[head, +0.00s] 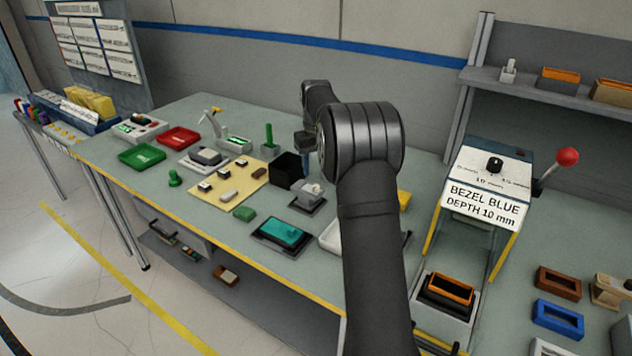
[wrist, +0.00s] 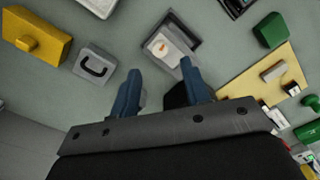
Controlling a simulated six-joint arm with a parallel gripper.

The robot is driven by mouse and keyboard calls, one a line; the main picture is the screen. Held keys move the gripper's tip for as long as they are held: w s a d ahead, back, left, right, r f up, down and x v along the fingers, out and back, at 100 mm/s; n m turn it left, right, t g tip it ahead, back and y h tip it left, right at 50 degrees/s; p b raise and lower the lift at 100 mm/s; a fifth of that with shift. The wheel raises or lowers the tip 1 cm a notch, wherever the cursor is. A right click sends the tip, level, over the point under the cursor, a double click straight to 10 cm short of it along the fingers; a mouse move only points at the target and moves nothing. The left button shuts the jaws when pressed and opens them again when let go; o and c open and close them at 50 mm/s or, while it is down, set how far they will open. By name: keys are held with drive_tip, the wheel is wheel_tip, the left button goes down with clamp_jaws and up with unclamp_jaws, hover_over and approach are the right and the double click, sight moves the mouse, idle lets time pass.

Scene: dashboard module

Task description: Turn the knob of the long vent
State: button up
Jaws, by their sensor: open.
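I cannot pick out for sure which part is the long vent or its knob. In the wrist view my gripper (wrist: 160,67) shows two blue fingers spread apart with nothing held. Just beyond the fingertips is a pale grey block (wrist: 172,50) with a small orange mark, on a dark base. The block also shows in the head view (head: 312,186), on its dark base (head: 308,206). A black box (head: 287,169) stands beside it, and part of a black shape (wrist: 177,96) shows between the fingers. In the head view my arm hides most of the gripper.
A yellow box with a knob (wrist: 38,40) and a grey block with a black handle (wrist: 95,66) lie left in the wrist view. A yellow board (head: 240,198) holds several small parts. A teal-screened tablet (head: 283,232) lies in front. A labelled bezel machine (head: 486,205) stands right.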

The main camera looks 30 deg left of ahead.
sight(316, 186)
wheel_tip(316, 186, down, 6)
drive_tip(key=shift+f, duration=0.1)
drive_tip(key=shift+c, duration=0.4)
clamp_jaws()
drive_tip(key=shift+m, duration=1.3)
drive_tip(key=shift+o, duration=0.4)
unclamp_jaws()
wheel_tip(316, 186, up, 18)
drive_tip(key=shift+f, duration=0.25)
